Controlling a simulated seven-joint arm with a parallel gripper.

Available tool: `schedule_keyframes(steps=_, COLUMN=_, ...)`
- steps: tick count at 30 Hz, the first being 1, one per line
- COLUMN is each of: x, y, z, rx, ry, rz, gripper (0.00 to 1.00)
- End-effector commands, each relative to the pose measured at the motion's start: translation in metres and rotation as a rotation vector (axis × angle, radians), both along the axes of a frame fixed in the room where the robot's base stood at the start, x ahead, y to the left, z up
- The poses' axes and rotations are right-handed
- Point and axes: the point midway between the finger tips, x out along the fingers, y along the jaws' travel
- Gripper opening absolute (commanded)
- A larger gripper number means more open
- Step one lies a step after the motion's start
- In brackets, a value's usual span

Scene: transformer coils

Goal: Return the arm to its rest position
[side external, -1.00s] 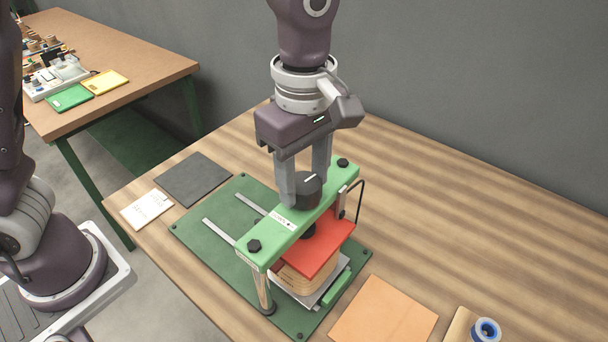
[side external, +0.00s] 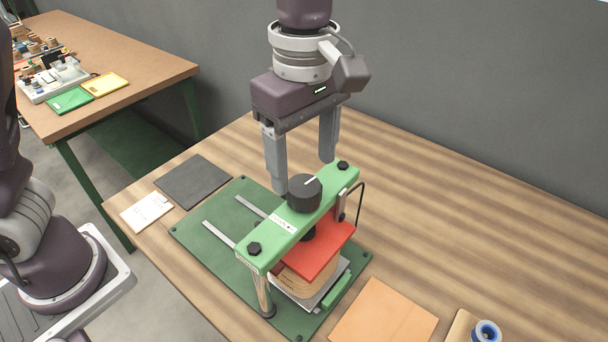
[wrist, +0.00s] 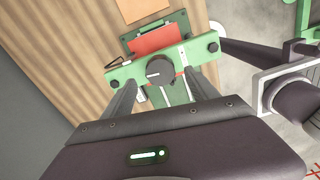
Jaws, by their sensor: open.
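My gripper (side external: 304,176) is open and empty, raised just above and behind the black knob (side external: 304,193) of the green press. Its two fingers stand wide apart and clear of the knob. In the wrist view the knob (wrist: 160,70) shows between the two fingers of my gripper (wrist: 160,92). The press's green crossbar (side external: 300,222) spans a red plate (side external: 316,252), which lies over a wound tan coil (side external: 303,281). The crossbar stands on a dark green base plate (side external: 205,242). The arm hangs down from the top of the picture.
A dark grey mat (side external: 193,181) and a white card (side external: 147,211) lie left of the press. An orange-tan sheet (side external: 384,312) and a blue roll (side external: 486,331) lie at the front right. The wooden table behind and right is clear. A second table (side external: 120,60) stands back left.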

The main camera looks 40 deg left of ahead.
Motion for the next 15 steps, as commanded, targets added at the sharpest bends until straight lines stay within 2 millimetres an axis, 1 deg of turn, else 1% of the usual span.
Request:
schedule_keyframes(steps=1, x=0.001, y=0.0, z=0.01, rx=-0.002, ry=-0.005, rz=-0.001, gripper=0.68)
schedule_keyframes(steps=3, x=0.001, y=0.0, z=0.021, rx=0.0, ry=-0.002, rz=-0.001, gripper=0.68)
schedule_keyframes(steps=6, x=0.0, y=0.0, z=0.029, rx=0.0, ry=0.0, rz=-0.001, gripper=0.68)
schedule_keyframes(steps=15, x=-0.001, y=0.002, z=0.032, rx=-0.002, ry=-0.002, rz=-0.007, gripper=0.68)
